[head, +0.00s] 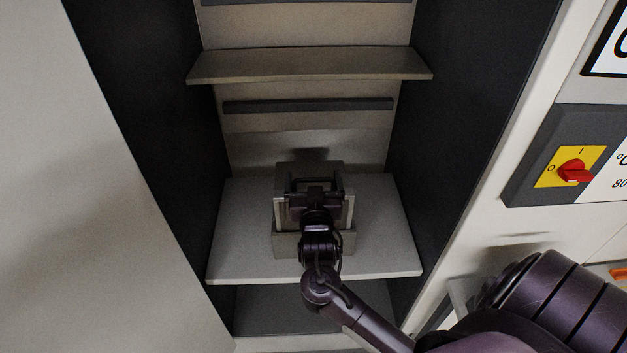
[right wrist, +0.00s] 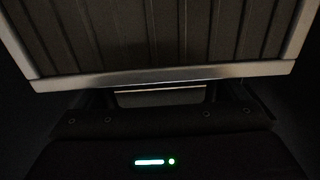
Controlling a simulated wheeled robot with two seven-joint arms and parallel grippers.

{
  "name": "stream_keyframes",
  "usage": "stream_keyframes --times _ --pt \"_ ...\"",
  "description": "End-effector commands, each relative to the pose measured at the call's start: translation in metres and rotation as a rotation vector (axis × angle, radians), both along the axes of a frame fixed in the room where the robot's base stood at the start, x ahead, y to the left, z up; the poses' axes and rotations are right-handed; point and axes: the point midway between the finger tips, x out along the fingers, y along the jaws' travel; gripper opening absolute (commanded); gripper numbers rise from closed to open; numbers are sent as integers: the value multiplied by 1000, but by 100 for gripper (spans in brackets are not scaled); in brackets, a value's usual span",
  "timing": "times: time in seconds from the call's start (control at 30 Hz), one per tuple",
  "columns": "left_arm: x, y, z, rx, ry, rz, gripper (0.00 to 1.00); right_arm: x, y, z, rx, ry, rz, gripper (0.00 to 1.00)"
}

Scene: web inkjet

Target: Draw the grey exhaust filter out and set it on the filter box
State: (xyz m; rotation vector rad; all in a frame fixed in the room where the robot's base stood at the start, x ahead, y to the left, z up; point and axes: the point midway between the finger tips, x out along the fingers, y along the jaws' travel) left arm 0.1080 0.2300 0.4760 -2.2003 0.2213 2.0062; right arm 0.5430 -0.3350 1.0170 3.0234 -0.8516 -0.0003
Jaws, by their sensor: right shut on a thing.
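The grey exhaust filter (head: 281,209) is a squarish block with a pale frame, above the middle of the cabinet's pale shelf. In the right wrist view its dark pleated face and pale metal rim (right wrist: 165,76) fill the top. My right gripper (head: 315,189) is shut on the filter's handle at its near side, and the wrist hides much of the filter. A lower pale block (head: 286,246), which looks like the filter box, shows just beneath the filter. I cannot tell whether the two touch. My left gripper is not in view.
The pale shelf (head: 385,245) has free room left and right of the block. Dark cabinet walls close in on both sides. A narrower shelf (head: 310,66) juts out above. A red rotary switch (head: 575,171) sits on the panel at the right.

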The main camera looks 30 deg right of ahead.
Motion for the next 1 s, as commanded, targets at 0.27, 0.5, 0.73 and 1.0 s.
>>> stream_keyframes --times 0.27,0.5,0.73,1.0 --pt "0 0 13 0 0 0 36 0 0 14 0 -1 0 63" --pt "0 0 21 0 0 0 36 0 0 24 0 -2 0 63" --pt "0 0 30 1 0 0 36 0 0 33 0 -2 0 63" --pt "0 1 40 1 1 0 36 0 0 44 0 -2 -1 63"
